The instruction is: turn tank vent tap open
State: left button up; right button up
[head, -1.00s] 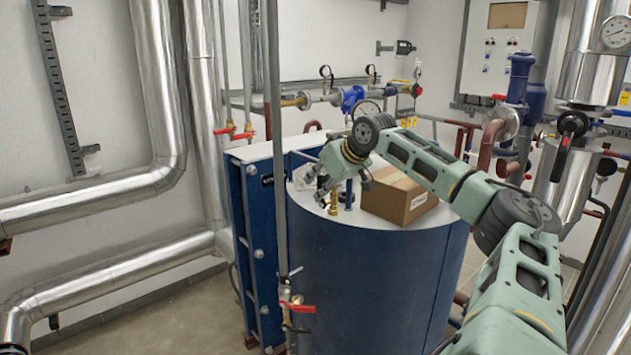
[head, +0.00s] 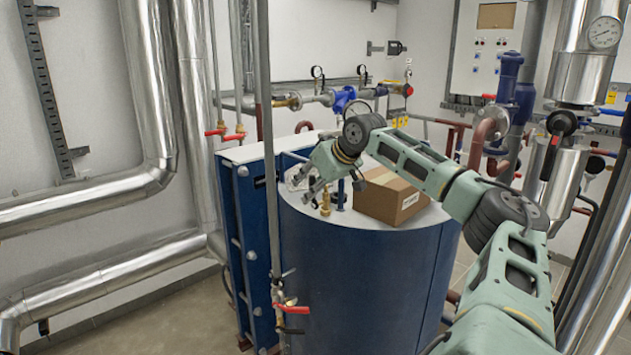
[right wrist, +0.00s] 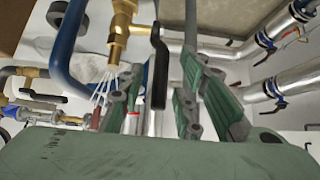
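The brass vent tap (head: 325,204) stands upright on the white top of the blue tank (head: 370,270). In the right wrist view its brass body (right wrist: 121,28) is at the top, with a black lever (right wrist: 158,68) beside it. My right gripper (head: 308,187) is over the tank top, just left of and above the tap. In the right wrist view its two fingers (right wrist: 158,103) are spread, with the black lever showing between them. I cannot tell whether either finger touches the lever. My left gripper is not in view.
A cardboard box (head: 393,199) sits on the tank top under my right forearm. A thin vertical pipe (head: 268,170) with a red-handled valve (head: 290,308) stands in front of the tank. A blue plate exchanger (head: 250,250) is at the left, beside large silver pipes (head: 150,90).

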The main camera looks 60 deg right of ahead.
jog(key=shift+s+a+r, duration=0.15)
jog(key=shift+s+r, duration=0.25)
jog(key=shift+r, duration=0.15)
jog(key=v, duration=1)
jog(key=shift+s, duration=0.25)
jog(key=shift+r, duration=0.1)
